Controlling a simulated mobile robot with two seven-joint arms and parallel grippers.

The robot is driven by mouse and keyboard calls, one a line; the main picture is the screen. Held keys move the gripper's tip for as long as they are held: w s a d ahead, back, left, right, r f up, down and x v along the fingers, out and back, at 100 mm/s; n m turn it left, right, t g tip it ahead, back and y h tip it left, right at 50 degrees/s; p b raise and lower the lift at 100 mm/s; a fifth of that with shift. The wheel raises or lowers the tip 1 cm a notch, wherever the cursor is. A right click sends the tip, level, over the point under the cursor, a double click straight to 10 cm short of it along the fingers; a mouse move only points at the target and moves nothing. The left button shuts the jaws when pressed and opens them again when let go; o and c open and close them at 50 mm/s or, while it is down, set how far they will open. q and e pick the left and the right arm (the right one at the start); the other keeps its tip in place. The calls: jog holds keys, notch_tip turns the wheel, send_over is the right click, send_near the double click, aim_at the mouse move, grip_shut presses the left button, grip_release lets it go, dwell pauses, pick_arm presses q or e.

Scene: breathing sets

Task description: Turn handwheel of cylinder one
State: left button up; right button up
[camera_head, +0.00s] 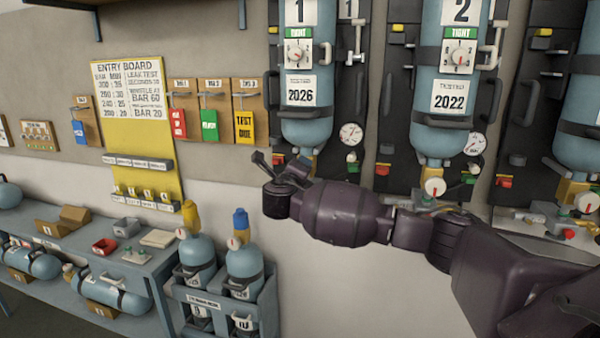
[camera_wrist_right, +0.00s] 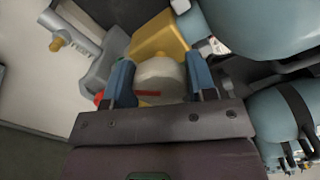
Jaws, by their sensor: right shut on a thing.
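Cylinder one (camera_head: 307,112) is a blue cylinder strapped upright to a dark wall panel, with a "1" label, a green "TIGHT" tag and a "2026" test label. My right gripper (camera_head: 285,163) is at its lower end, and my right arm reaches in from the right. In the right wrist view, the pale round handwheel (camera_wrist_right: 160,78) with a red mark sits between the two blue-grey fingers of my right gripper (camera_wrist_right: 161,84), which is shut on it. A brass valve body (camera_wrist_right: 158,38) is behind it. In the head view the gripper hides the handwheel. My left gripper is not in view.
Cylinder two (camera_head: 440,90) hangs to the right, with its own handwheel (camera_head: 435,187) and pressure gauge (camera_head: 474,144). Cylinder one's gauge (camera_head: 351,134) is close to my wrist. A rack (camera_head: 222,300) of small cylinders and a workbench stand at lower left.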

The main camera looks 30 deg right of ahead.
jog(key=n, duration=0.5)
jog(key=shift+f+n, duration=0.1)
jog(key=shift+n, duration=1.6)
jog(key=o, duration=0.9)
jog(key=shift+a, duration=0.1)
jog(key=b+v, duration=0.1)
jog(key=v, duration=0.9)
jog(key=shift+s+a, duration=0.25)
